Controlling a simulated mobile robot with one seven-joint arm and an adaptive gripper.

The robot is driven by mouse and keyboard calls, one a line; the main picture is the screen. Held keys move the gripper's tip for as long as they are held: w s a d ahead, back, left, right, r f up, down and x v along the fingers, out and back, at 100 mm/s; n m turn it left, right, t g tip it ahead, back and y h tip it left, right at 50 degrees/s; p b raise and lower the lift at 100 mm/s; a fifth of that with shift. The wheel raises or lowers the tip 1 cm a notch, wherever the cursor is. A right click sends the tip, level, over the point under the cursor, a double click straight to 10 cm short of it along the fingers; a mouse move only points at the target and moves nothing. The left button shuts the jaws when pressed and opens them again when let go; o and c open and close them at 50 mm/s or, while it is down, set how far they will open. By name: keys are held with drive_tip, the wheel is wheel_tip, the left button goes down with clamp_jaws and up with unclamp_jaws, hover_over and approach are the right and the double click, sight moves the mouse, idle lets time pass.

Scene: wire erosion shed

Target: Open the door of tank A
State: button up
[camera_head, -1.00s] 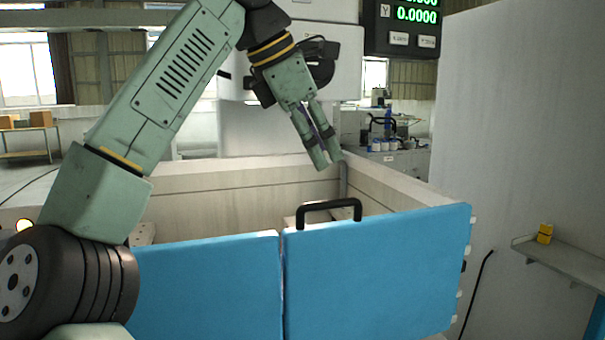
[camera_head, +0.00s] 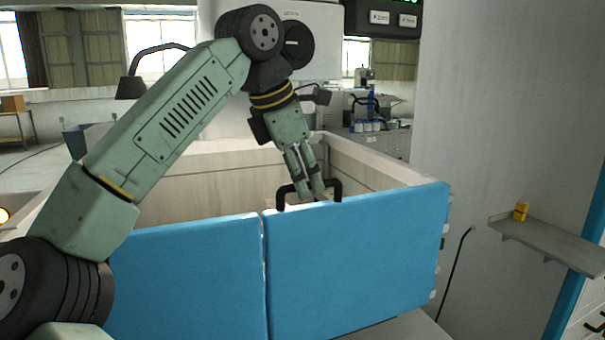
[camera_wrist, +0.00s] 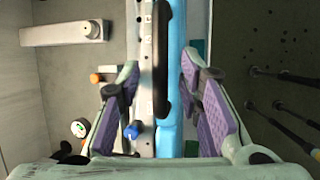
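A blue door panel (camera_head: 355,255) forms the right half of the tank's front and looks closed, in line with the left blue panel (camera_head: 185,275). No label naming the tank is readable. A black bar handle (camera_head: 337,192) stands up from the right panel's top edge. My gripper (camera_head: 312,192) points down at the handle, its fingertips overlapping it in the head view. In the wrist view, my gripper (camera_wrist: 160,110) has its purple-padded fingers apart. The black handle (camera_wrist: 162,60) and blue door edge (camera_wrist: 178,40) run between them, with gaps showing on both sides.
The pale tank wall (camera_head: 375,165) rises behind the right panel. A wall shelf (camera_head: 545,243) with a small yellow object (camera_head: 520,211) is at the right. The wrist view shows a blue knob (camera_wrist: 131,131) and a round gauge (camera_wrist: 80,127) beside the left finger.

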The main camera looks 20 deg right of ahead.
drive_tip(key=shift+c, duration=0.3)
clamp_jaws()
idle(0.6)
